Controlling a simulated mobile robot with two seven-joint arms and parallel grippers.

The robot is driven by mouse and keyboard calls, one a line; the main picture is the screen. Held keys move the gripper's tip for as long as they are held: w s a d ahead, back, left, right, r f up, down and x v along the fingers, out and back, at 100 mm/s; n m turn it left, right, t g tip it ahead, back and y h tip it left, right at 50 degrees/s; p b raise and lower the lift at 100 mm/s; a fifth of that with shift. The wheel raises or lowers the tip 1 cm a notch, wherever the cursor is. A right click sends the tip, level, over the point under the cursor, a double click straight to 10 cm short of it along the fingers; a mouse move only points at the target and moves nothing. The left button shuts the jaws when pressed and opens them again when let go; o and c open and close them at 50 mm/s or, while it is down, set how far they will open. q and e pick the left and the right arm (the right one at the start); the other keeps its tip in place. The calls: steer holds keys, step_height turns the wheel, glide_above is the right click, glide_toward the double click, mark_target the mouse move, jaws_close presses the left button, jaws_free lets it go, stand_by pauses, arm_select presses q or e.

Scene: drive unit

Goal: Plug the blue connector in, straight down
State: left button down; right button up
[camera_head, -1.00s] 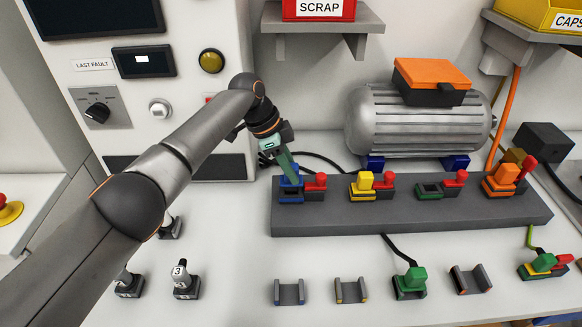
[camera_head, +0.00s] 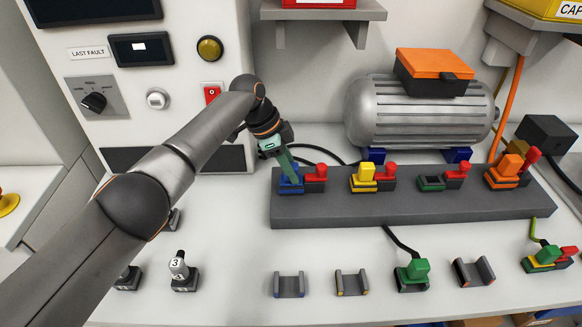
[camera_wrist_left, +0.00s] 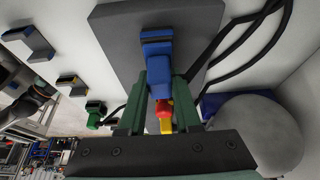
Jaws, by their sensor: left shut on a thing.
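The blue connector (camera_head: 291,181) is upright at the blue socket (camera_head: 285,190), at the left end of the grey socket block (camera_head: 400,208). My left gripper (camera_head: 289,174) is shut on it from above. In the left wrist view the blue connector (camera_wrist_left: 159,72) sits between the green fingers of my left gripper (camera_wrist_left: 160,92), its far end against the blue socket (camera_wrist_left: 156,38). The connector looks low in the socket; the fingers partly hide it, so I cannot tell its exact depth. My right gripper is in neither view.
A red lever (camera_head: 315,171) stands close right of the blue socket. A yellow connector (camera_head: 365,172), an empty green socket (camera_head: 431,183) and an orange connector (camera_head: 508,165) follow along the block. A grey motor (camera_head: 420,115) is behind. Holders and a green connector (camera_head: 413,268) lie in front.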

arm_select(q)
steer(key=shift+f, duration=0.25)
steer(key=c, duration=0.5)
jaws_free()
steer(key=shift+r, duration=0.1)
